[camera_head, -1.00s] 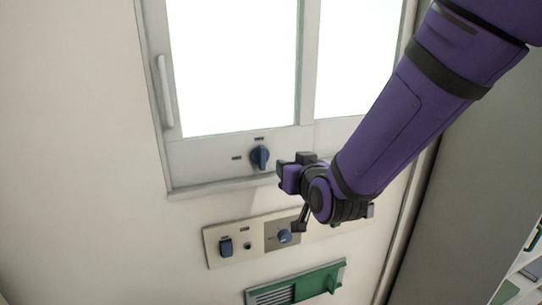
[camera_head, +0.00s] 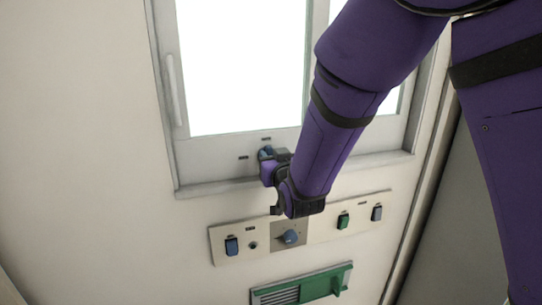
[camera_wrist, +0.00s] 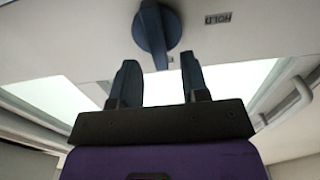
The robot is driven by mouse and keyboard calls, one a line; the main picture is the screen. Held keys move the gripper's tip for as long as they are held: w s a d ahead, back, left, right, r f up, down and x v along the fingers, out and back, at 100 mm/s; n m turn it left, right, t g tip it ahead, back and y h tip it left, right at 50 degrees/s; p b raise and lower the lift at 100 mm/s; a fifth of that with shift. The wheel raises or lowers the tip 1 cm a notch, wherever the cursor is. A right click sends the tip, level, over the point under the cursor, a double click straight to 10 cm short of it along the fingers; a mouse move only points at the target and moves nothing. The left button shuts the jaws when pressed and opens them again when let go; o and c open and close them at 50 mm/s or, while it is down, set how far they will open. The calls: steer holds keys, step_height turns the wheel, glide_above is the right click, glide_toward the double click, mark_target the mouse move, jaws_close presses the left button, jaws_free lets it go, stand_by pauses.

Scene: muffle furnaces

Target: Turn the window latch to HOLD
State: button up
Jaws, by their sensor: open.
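The window latch is a dark blue knob (camera_head: 266,153) on the lower frame of the window (camera_head: 205,155), partly hidden by my gripper in the head view. In the wrist view the latch (camera_wrist: 155,28) is at top centre, its grip pointing roughly up and down, tilted slightly. A HOLD label (camera_wrist: 217,19) is to its right there. My gripper (camera_wrist: 160,80) is open, its two dark fingers apart. The latch's lower end appears between and beyond the fingertips; I cannot tell whether they touch. In the head view my gripper (camera_head: 272,166) is right at the latch.
Below the window is a panel (camera_head: 220,248) with a blue knob (camera_head: 290,237) and several switches. Under it is a green vent (camera_head: 318,284). A window handle (camera_head: 176,90) is at the left of the frame. The wall to the left is clear.

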steer(key=shift+x, duration=0.95)
jaws_close()
